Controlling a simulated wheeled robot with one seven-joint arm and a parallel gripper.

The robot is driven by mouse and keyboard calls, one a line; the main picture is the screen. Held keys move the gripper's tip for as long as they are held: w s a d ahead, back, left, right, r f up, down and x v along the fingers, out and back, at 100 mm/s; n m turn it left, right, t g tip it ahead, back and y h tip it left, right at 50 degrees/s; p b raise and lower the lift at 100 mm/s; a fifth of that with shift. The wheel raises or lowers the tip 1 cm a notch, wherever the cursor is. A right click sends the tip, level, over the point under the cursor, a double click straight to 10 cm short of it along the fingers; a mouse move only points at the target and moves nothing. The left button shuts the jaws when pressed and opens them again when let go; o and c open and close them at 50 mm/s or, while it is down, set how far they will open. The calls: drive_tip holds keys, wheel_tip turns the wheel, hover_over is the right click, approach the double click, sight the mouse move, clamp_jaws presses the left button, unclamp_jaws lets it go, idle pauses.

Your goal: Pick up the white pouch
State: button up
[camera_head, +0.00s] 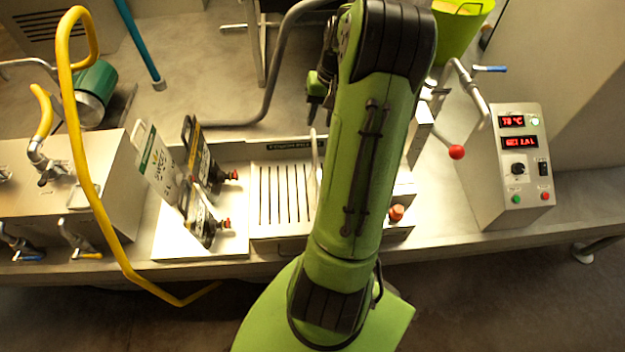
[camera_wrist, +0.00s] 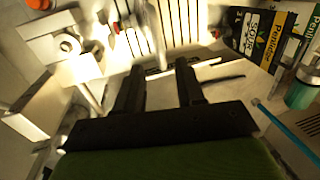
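The white pouch (camera_head: 157,162) has a dark green label strip and a handle loop. In the wrist view, labelled pouches show at the upper right edge; the white one with a green strip (camera_wrist: 297,42) is cut off there. My gripper (camera_head: 318,108) is partly hidden behind my arm, to the right of the pouches. In the wrist view my gripper (camera_wrist: 158,66) has its two fingers apart with nothing between them.
A slotted drain grate (camera_head: 283,195) lies right of the tray. A yellow hose (camera_head: 90,170) loops at left. A control box (camera_head: 515,165) and a red-knobbed lever (camera_head: 456,152) stand at right. A green cylinder (camera_head: 95,88) and a blue rod (camera_head: 140,45) are behind.

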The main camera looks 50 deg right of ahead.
sight(314, 136)
drive_tip(key=f, duration=0.2)
drive_tip(key=w+f, duration=0.1)
drive_tip(key=f, duration=0.2)
drive_tip(key=a+f, duration=0.1)
drive_tip(key=f, duration=0.2)
drive_tip(key=shift+w+p, duration=0.2)
drive_tip(key=shift+p, duration=0.15)
clamp_jaws()
